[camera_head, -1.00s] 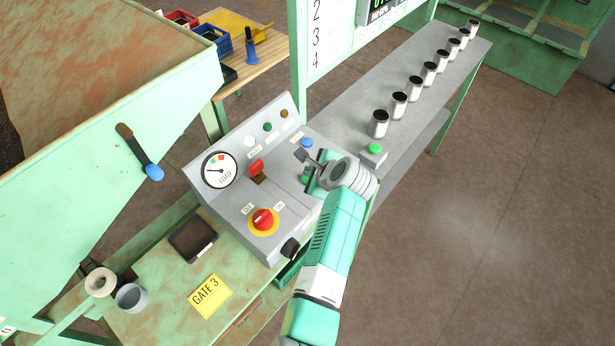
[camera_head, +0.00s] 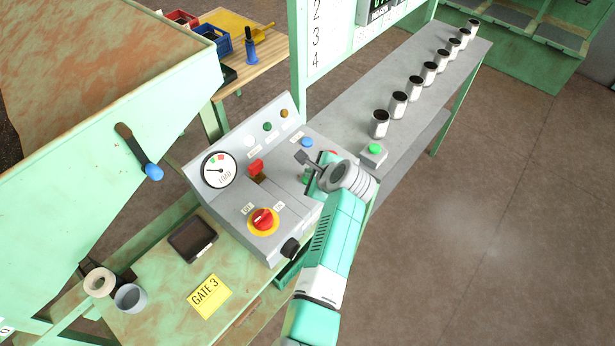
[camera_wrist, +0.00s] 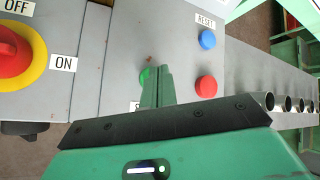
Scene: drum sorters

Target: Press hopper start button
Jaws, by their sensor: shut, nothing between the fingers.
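The grey control box (camera_head: 285,185) stands on the green bench, with a blue RESET button (camera_head: 307,142) and a red button (camera_head: 332,153) on its right part. In the wrist view, the blue button (camera_wrist: 207,39) and red button (camera_wrist: 206,86) are clear of my gripper. Contact cannot be told. A label below is mostly covered by the fingers.
A red ON/OFF knob (camera_head: 263,219) and a red lever switch (camera_head: 256,167) share the box. A separate green button (camera_head: 375,149) sits on the grey shelf near several cans (camera_head: 399,104). The hopper (camera_head: 110,110) stands left.

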